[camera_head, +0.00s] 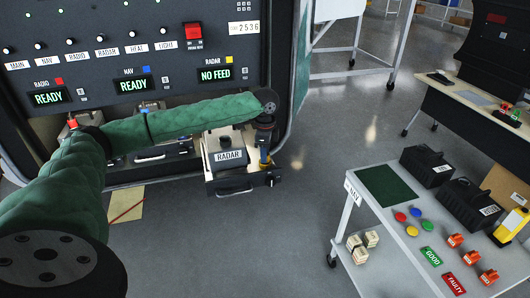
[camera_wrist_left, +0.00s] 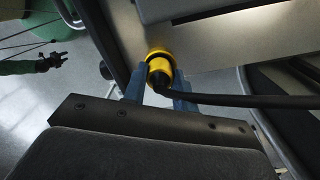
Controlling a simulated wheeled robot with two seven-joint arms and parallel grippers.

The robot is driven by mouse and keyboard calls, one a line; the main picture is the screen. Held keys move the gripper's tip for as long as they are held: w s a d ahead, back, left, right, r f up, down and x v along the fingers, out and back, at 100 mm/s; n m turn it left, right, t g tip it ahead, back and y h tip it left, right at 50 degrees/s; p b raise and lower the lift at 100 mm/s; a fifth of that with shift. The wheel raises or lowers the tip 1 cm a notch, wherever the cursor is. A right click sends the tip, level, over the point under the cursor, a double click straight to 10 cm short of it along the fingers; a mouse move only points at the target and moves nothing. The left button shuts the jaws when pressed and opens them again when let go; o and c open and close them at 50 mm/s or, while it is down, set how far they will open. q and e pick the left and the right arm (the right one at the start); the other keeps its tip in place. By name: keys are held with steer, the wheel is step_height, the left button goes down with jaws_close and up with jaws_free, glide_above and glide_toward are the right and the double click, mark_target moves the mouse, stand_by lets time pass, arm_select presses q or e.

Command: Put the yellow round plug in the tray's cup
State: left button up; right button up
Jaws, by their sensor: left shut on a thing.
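The yellow round plug (camera_wrist_left: 158,62) is between the two blue fingers of my left gripper (camera_wrist_left: 158,88) in the left wrist view, with a thick black cable running off to the right. In the head view my left gripper (camera_head: 265,153) points down at the right side of the pulled-out RADAR tray (camera_head: 237,186), and only a sliver of yellow shows below it. The cup is not clearly visible. I cannot tell whether the plug touches the tray. What looks like my right gripper (camera_wrist_left: 54,62) shows small and dark at the left of the wrist view.
A panel (camera_head: 130,45) with switches and displays stands behind my left arm; the RADAR display reads NO FEED. A white cart (camera_head: 348,212) at the right carries black boxes, coloured buttons and orange parts. The floor between panel and cart is clear.

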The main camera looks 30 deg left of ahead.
arm_select(q)
steer(key=o, duration=1)
steer(key=shift+f, duration=0.1)
steer(key=shift+c, duration=0.2)
arm_select(e)
steer(key=shift+s+d+f, duration=0.15)
steer(key=shift+s, duration=0.05)
arm_select(q)
steer(key=shift+r, duration=0.2)
step_height(320, 180, up, 10)
steer(key=b, duration=0.4)
steer(key=shift+r, duration=0.95)
arm_select(e)
steer(key=w+a+r, duration=0.3)
steer(key=r, duration=0.6)
steer(key=shift+r+g, duration=0.25)
steer(key=shift+g, duration=0.05)
steer(key=shift+a, duration=0.1)
